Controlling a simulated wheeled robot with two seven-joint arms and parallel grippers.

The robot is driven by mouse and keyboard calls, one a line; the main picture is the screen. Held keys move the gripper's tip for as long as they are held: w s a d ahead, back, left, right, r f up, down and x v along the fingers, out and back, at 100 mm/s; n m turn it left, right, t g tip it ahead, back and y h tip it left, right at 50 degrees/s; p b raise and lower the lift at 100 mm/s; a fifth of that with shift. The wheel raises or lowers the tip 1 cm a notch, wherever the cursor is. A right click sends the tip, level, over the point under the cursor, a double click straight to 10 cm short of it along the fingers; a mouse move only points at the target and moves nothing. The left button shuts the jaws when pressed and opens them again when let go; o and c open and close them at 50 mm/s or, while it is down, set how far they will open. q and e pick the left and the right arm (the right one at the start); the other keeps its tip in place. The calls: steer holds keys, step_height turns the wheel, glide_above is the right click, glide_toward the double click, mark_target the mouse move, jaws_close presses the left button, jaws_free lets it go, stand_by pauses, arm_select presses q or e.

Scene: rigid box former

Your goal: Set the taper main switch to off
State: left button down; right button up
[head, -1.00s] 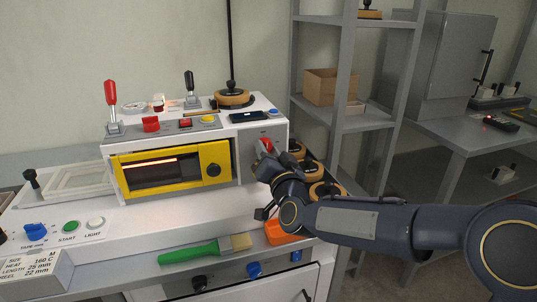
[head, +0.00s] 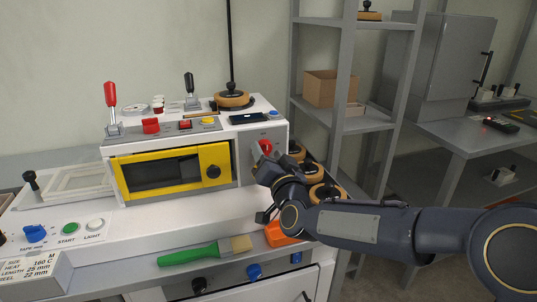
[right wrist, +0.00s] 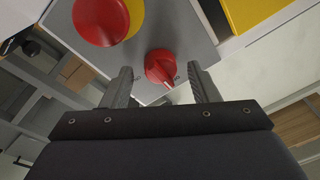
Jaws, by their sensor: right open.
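The red rotary switch knob (right wrist: 160,67) with a pale pointer mark sits on a grey plate (right wrist: 190,30). In the right wrist view it lies between and just beyond the fingertips of my right gripper (right wrist: 161,80). The jaws are open, with a gap on both sides of the knob. In the head view my right gripper (head: 260,167) is at the right end of the white machine (head: 245,150), close to a red control (head: 265,146). It partly hides that plate. My left gripper is out of view.
A large red mushroom button (right wrist: 100,20) on yellow sits beside the knob. The yellow-framed window (head: 213,171) is dark. An orange tray (head: 277,236) and green-handled brush (head: 190,254) lie below. A grey shelf (head: 345,125) stands right of my gripper.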

steer(key=r+v, duration=0.1)
steer(key=v, duration=0.6)
steer(key=shift+s+f, duration=0.25)
steer(key=shift+f, duration=0.3)
steer(key=s+d+f+n+g+h, duration=0.1)
steer(key=s+d+f+g, duration=0.25)
steer(key=s+d, duration=0.3)
steer(key=s+d+f+n+g, duration=0.1)
steer(key=s+d+f+g, duration=0.25)
steer(key=s+d, duration=0.3)
steer(key=s+d+f+m+g+h, duration=0.1)
steer(key=s+d+f+g, duration=0.25)
steer(key=s, duration=0.55)
steer(key=s+d+f+g, duration=0.2)
steer(key=s+f, duration=0.3)
steer(key=s, duration=0.4)
step_height(320, 180, up, 18)
steer(key=p, duration=1.8)
steer(key=shift+w+p, duration=0.3)
steer(key=shift+w, duration=0.05)
